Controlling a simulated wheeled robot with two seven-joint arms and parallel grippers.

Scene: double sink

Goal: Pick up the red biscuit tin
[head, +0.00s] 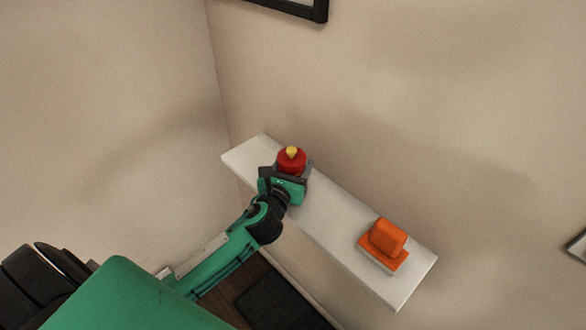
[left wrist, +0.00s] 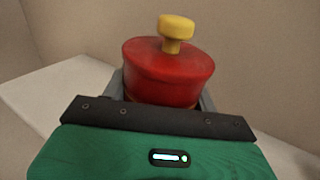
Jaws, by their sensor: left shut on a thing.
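The red biscuit tin (head: 291,160) is round, with a yellow knob on its lid. It is at the left part of the white shelf (head: 336,226) in the head view. It also fills the middle of the left wrist view (left wrist: 168,72), where it looks upright. My left gripper (head: 293,172) is shut on the tin, with a grey finger on each side of it. The lower part of the tin is hidden behind the gripper, so I cannot tell whether it touches the shelf. My right gripper is not in view.
An orange block-shaped object (head: 387,238) on an orange and white base sits at the right part of the shelf. The shelf between it and my gripper is clear. Walls stand behind and to the left. A dark mat (head: 282,302) lies on the floor below.

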